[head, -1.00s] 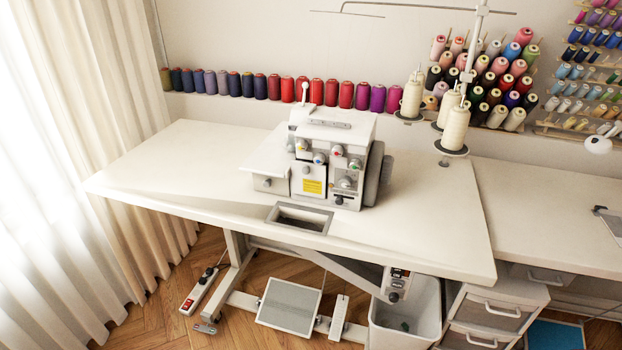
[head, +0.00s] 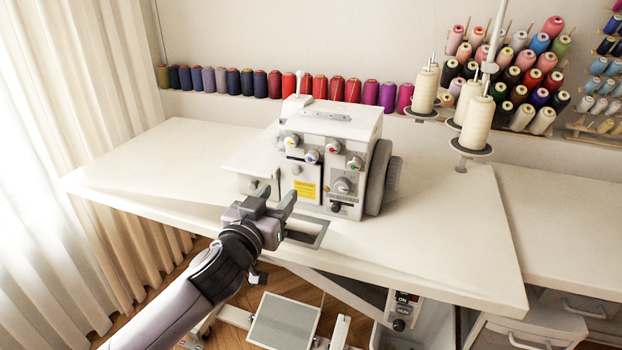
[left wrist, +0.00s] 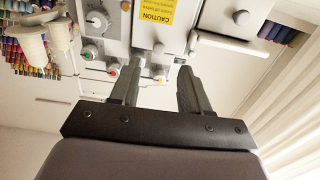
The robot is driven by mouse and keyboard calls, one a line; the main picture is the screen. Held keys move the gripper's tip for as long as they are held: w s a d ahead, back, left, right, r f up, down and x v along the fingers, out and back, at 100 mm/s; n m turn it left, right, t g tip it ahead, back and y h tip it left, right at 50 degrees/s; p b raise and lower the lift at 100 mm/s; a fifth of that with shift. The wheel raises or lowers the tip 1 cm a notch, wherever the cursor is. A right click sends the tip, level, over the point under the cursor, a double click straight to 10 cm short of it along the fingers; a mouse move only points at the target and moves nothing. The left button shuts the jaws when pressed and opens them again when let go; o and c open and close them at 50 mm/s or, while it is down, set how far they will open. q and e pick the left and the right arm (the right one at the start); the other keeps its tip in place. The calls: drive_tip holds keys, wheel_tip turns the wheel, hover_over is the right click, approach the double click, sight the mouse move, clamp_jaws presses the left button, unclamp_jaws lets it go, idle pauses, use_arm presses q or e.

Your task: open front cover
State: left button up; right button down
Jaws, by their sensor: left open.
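The white overlock sewing machine (head: 328,150) stands on the white table. Its front cover (head: 306,172), with a yellow caution label, is upright against the machine's front. In the left wrist view the front cover (left wrist: 165,38) fills the upper middle, its label upside down. My left gripper (head: 279,199) is in front of the cover, low and slightly left of it. Its two fingers are apart with nothing between them, and they point at the machine front. In the left wrist view the fingers (left wrist: 155,80) end near the cover; contact cannot be told. My right gripper is not in view.
A rectangular cutout (head: 308,232) is in the table (head: 420,240) before the machine. Cone thread spools (head: 478,122) stand on a holder at the right. A row of coloured spools (head: 320,87) lines the wall. The table's left side is clear.

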sight(295, 171)
use_arm(q)
drive_tip(key=shift+r+b+x, duration=0.15)
drive_tip(key=shift+x, duration=1.75)
drive_tip(key=shift+r+b+x, duration=0.15)
drive_tip(key=shift+x, duration=1.7)
drive_tip(key=shift+d, duration=0.1)
clamp_jaws()
